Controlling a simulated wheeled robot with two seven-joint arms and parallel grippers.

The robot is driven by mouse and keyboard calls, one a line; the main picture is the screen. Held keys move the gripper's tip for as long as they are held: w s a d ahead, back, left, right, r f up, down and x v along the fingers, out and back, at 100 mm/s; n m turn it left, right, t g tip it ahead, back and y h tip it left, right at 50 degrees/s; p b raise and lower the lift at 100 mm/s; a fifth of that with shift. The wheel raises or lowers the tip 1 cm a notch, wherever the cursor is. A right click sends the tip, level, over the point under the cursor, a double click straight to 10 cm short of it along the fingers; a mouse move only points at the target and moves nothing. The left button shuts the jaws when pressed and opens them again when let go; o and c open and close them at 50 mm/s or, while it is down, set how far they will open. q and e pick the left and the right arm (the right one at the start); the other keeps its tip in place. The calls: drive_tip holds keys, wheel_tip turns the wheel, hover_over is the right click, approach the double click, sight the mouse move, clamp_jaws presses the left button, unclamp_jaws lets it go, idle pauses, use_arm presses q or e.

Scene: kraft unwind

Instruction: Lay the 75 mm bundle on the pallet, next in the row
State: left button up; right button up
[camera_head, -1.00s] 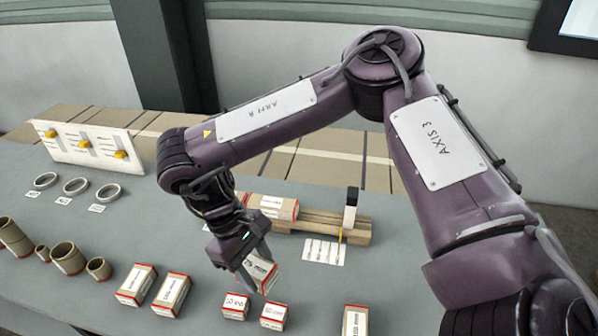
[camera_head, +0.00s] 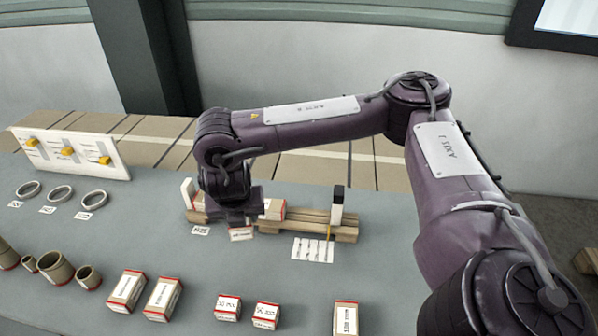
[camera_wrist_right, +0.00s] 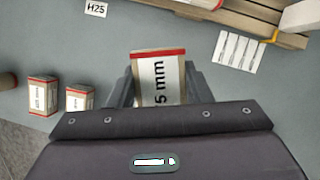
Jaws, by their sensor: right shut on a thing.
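The held bundle (camera_head: 241,234), a kraft block with red edges, is in my right gripper (camera_head: 238,222). In the right wrist view the fingers close on both sides of this bundle (camera_wrist_right: 158,82); its label reads "5 mm", the start hidden. The slatted wooden pallet (camera_head: 347,236) lies behind it in the head view. The pallet (camera_wrist_right: 235,17) is at the upper right of the wrist view, apart from the held bundle. Another bundle (camera_head: 272,208) lies on the pallet, partly hidden by my gripper. My left gripper is not in view.
A white post with a black top (camera_head: 337,207) stands at the pallet's right. A marked card (camera_head: 314,248) lies in front. Several bundles (camera_head: 163,297) stand along the front, with tubes (camera_head: 55,268) and rings (camera_head: 60,193) at left.

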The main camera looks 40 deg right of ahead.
drive_tip(key=w+d+r+n+y, duration=0.1)
drive_tip(key=d+n+y, duration=0.4)
drive_tip(key=d+n, duration=1.15)
drive_tip(key=f+b, duration=0.2)
drive_tip(key=d+f+m+b, duration=0.1)
drive_tip(key=f+b, duration=0.1)
drive_tip(key=f, duration=0.1)
drive_tip(key=d+f+m+b, duration=0.1)
drive_tip(key=f+b, duration=0.2)
drive_tip(key=shift+d, duration=0.1)
drive_tip(key=shift+w+f+b, duration=0.15)
drive_tip(key=shift+f+b, duration=1.55)
drive_tip(key=shift+f, duration=0.45)
drive_tip(key=shift+f, duration=0.2)
drive_tip(key=o, duration=1.4)
